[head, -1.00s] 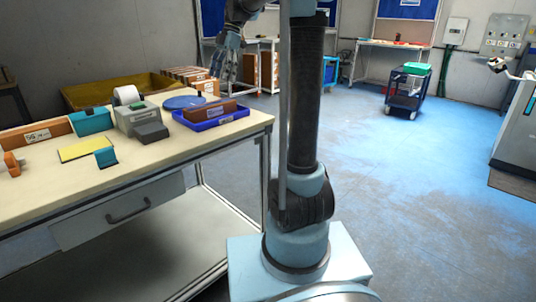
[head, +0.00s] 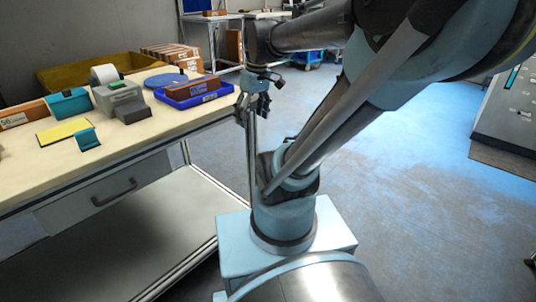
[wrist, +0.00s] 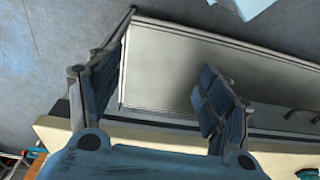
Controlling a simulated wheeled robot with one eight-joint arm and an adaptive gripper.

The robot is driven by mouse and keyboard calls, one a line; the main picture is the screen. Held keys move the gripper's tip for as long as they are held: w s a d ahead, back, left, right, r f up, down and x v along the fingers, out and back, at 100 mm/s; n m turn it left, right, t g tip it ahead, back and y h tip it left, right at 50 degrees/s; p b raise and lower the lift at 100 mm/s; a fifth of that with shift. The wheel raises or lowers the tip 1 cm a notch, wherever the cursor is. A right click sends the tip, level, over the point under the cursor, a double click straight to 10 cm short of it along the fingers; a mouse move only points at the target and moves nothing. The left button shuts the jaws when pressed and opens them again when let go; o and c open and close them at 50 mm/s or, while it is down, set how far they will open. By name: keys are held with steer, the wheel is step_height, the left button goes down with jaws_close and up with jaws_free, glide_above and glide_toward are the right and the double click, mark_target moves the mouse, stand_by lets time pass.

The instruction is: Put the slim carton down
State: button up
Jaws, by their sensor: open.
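A slim brown carton (head: 193,88) lies in a shallow blue tray (head: 207,99) near the table's right end, in the head view. A larger brown carton (head: 22,116) with a white label stands at the table's left; I cannot tell for sure which is meant. My gripper (head: 252,106) is off the table's right edge, apart from the tray, pointing down. In the wrist view my gripper (wrist: 150,100) has its fingers spread wide with nothing between them. No carton shows clearly there.
The table (head: 90,172) also holds a grey label printer (head: 119,98), a blue disc (head: 165,80), a yellow pad (head: 63,131), and teal holders (head: 69,103). A yellow bin (head: 95,73) stands behind.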

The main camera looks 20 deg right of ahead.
steer(key=s+d+f+m+t+h, duration=0.1)
steer(key=s+d+f+m, duration=0.2)
steer(key=s+f+m, duration=0.3)
step_height(320, 180, down, 5)
steer(key=shift+s+d+r, duration=0.1)
steer(key=shift+s+d, duration=0.2)
steer(key=shift+s, duration=0.55)
